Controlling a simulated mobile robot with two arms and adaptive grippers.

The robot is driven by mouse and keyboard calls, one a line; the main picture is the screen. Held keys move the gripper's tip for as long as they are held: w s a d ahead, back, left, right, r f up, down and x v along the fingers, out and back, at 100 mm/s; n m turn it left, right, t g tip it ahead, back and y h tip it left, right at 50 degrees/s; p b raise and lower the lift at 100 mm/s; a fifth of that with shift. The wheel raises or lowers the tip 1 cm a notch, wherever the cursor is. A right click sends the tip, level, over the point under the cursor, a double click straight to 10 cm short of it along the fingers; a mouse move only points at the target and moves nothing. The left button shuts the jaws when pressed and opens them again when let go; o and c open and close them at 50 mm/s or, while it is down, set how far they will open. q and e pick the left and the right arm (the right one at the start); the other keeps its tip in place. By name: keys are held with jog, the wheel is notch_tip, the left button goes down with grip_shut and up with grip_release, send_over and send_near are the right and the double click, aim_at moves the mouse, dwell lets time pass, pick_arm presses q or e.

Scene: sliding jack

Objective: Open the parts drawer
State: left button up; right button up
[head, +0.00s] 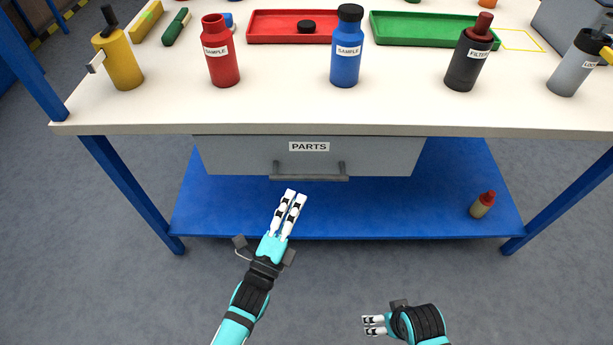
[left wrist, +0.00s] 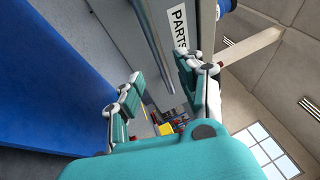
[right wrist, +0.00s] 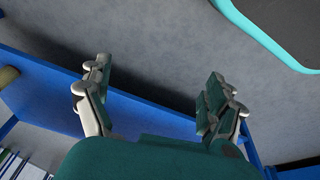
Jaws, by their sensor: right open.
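The parts drawer (head: 240,157) is a grey front labelled PARTS under the bench top, with a grey bar handle (head: 309,178) along its lower edge. It looks shut, its front lying under the top's front edge. My left gripper (head: 296,195) is just below and in front of the handle, apart from it. In the left wrist view, its fingers (left wrist: 158,70) are spread and empty, with the handle (left wrist: 150,50) beyond them, between their tips, and the drawer front (left wrist: 128,35) behind. My right gripper (head: 366,325) is low, away from the drawer; its fingers (right wrist: 159,70) are spread and empty.
Bottles, including a red one (head: 221,60) and a blue one (head: 346,60), and trays stand on the white bench top (head: 290,110). A blue lower shelf (head: 370,210) holds a small bottle (head: 482,205). Blue legs stand at both sides. The floor in front is clear.

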aim_at(307, 175)
pick_arm(q)
jog(key=x, duration=0.6)
jog(key=shift+w+d, duration=0.15)
jog(key=shift+w, duration=0.25)
jog(key=shift+w+d+r, duration=0.15)
jog(key=shift+w, duration=0.2)
pick_arm(e)
jog(key=shift+w+v, duration=0.25)
jog(key=shift+v, duration=0.75)
jog(key=shift+r, duration=0.1)
pick_arm(q)
grip_shut()
pick_arm(e)
jog(key=shift+w+d, duration=0.1)
jog(key=shift+w, duration=0.05)
jog(key=shift+w, duration=0.15)
